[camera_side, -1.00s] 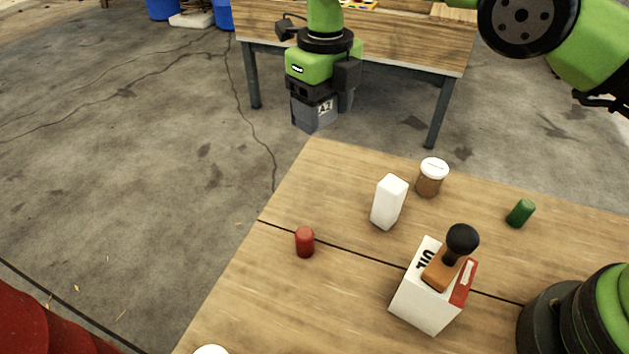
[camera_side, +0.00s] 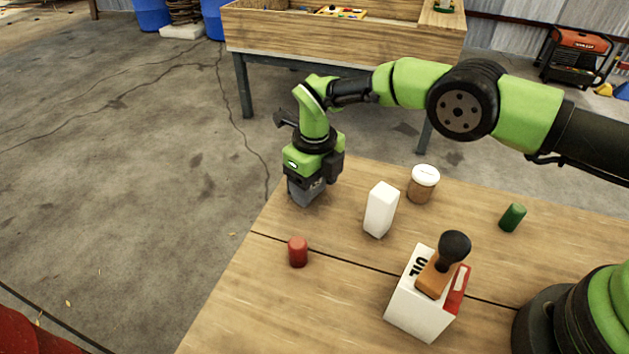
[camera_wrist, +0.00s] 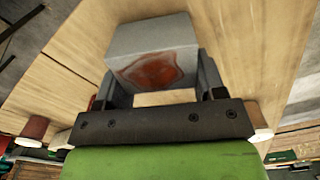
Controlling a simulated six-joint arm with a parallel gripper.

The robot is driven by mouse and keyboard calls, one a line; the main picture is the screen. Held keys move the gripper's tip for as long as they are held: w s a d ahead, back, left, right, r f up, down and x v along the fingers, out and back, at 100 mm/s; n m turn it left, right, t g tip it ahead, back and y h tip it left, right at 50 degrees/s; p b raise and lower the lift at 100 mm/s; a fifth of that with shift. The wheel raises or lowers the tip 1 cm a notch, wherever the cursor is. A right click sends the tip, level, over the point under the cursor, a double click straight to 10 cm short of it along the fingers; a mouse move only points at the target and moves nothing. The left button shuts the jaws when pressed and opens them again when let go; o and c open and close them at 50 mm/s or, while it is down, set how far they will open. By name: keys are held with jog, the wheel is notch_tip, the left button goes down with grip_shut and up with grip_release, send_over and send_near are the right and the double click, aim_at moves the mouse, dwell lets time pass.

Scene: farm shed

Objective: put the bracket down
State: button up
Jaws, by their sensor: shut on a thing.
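The bracket (camera_side: 305,193) is a grey piece held in my gripper (camera_side: 309,180) near the table's far left corner in the side view. My gripper points down and is shut on it. In the wrist view the bracket (camera_wrist: 155,45) is a grey block with a rusty-red patch, between the two fingers of my gripper (camera_wrist: 160,92). The bracket is at or just above the wooden table top (camera_side: 270,295); I cannot tell if it touches.
A white box (camera_side: 381,209) and a brown jar with white lid (camera_side: 422,184) stand right of the bracket. A red cylinder (camera_side: 298,252) stands in front. Farther right are a green cylinder (camera_side: 512,217) and a white carton (camera_side: 415,308) with a stamp (camera_side: 440,270) on it.

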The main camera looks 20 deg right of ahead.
jog(key=shift+f, duration=0.1)
jog(key=o, duration=1)
jog(key=shift+c, duration=0.2)
notch_tip(320, 180, up, 12)
jog(key=shift+r, duration=0.2)
